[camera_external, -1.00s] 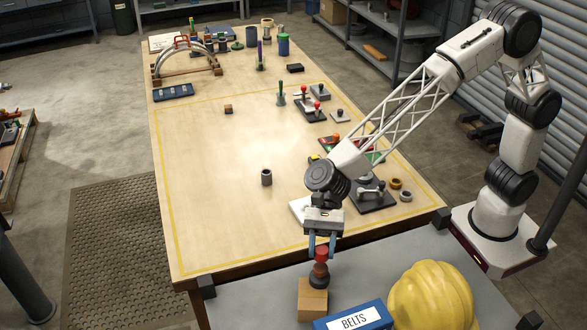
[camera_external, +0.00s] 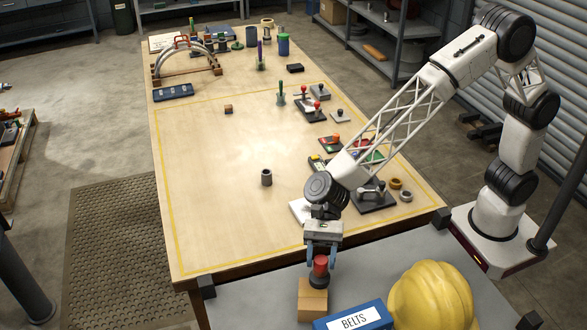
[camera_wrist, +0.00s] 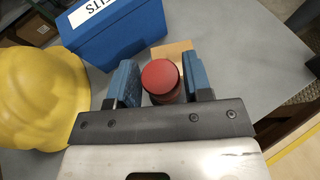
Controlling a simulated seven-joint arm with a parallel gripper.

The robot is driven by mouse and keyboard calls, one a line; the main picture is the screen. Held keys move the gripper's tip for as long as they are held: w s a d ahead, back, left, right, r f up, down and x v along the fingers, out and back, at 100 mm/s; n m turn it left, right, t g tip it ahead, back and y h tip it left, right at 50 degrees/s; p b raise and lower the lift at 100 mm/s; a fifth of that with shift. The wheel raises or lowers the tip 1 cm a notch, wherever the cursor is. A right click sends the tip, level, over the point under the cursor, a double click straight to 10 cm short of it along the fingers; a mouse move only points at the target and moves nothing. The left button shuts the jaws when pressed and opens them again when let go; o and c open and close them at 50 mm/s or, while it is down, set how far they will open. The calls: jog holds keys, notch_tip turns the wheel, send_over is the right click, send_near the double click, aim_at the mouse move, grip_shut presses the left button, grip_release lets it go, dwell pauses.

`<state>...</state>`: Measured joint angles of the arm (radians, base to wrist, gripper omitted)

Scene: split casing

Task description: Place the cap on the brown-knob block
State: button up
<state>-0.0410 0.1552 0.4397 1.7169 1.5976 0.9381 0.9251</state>
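My gripper (camera_external: 322,265) points down over the near grey surface, its blue fingers on either side of a red-topped dark piece (camera_external: 320,266). That piece is over a tan block (camera_external: 313,299); I cannot tell whether it rests on it. In the wrist view its round red top (camera_wrist: 160,77) sits between the fingers (camera_wrist: 162,82), very close to both; whether they grip it is unclear. The tan block (camera_wrist: 172,49) shows behind it. A small grey block with a brownish knob (camera_external: 340,115) stands at the table's right. I cannot tell which piece is the cap.
A blue BELTS box (camera_external: 353,318) and a yellow hard hat (camera_external: 432,296) stand close to my gripper. A dark hollow cylinder (camera_external: 266,178) stands on the wooden table (camera_external: 205,215). Knobbed parts crowd its right side; its left middle is clear.

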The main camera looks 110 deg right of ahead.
jog(key=shift+o, duration=1.2)
jog(key=shift+r, duration=0.2)
jog(key=v, duration=1.2)
jog(key=shift+s+f, duration=0.1)
